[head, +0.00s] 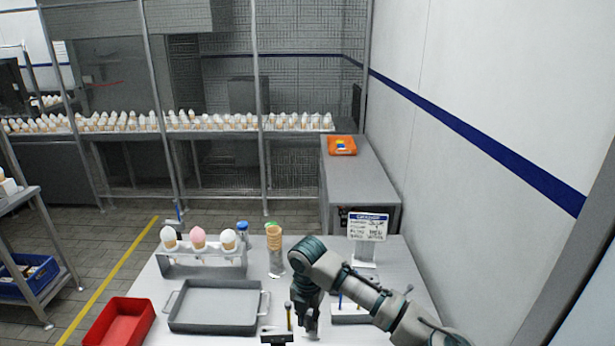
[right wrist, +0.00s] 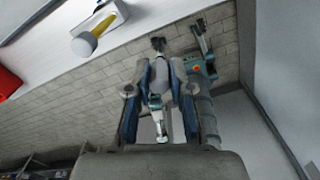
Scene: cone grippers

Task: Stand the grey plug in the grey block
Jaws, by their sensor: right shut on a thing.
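My right gripper (head: 311,332) points down at the near edge of the table, right of the grey tray. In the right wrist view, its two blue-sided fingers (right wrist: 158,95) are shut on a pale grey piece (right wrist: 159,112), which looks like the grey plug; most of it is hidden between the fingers. Gripper and block appear apart. My left gripper is not in view.
A white holder (head: 345,314) with thin sticks lies just right, partly behind my arm. The grey tray (head: 214,326), red bin (head: 118,321), egg-topped cone rack (head: 200,262), cone stack (head: 274,245) and sign (head: 368,227) stand around. Some tabletop between is clear.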

